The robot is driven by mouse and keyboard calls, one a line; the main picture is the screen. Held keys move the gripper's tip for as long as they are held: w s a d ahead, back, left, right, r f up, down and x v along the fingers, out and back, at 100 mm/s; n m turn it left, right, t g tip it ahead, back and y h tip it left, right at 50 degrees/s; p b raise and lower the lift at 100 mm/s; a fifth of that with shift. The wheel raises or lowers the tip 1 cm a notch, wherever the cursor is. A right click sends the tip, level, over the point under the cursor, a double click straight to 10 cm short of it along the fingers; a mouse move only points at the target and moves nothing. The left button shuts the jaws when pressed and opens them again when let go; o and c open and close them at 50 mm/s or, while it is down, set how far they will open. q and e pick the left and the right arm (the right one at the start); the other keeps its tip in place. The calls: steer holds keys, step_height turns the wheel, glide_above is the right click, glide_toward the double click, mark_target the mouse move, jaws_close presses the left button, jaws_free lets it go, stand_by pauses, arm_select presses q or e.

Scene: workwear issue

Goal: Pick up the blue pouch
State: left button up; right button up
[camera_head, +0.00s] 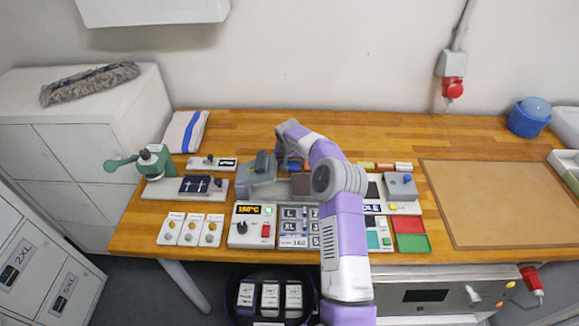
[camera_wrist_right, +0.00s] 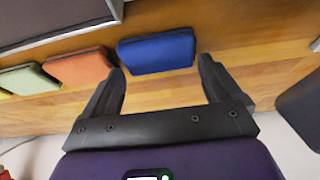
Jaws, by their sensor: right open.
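The blue pouch (camera_wrist_right: 157,53) lies on the wooden table in the right wrist view, just beyond the fingertips and roughly between them. In the head view a small part of the blue pouch (camera_head: 293,167) shows below my right gripper (camera_head: 288,158), with my arm partly covering that area. My right gripper (camera_wrist_right: 162,74) is open and nothing is between its fingers. I cannot tell its exact height above the pouch. My left gripper is not in view.
An orange pouch (camera_wrist_right: 79,66) and a green-yellow pouch (camera_wrist_right: 27,79) lie in a row beside the blue one. A grey machine (camera_head: 257,178) stands close left of the gripper. A brown board (camera_head: 500,203) covers the table's right side. The table's back strip is mostly clear.

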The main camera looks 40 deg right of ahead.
steer(key=shift+w+d+f, duration=0.15)
steer(key=shift+w+f, duration=0.05)
steer(key=shift+f, duration=0.45)
steer(key=shift+c, duration=0.3)
steer(key=c, duration=0.6)
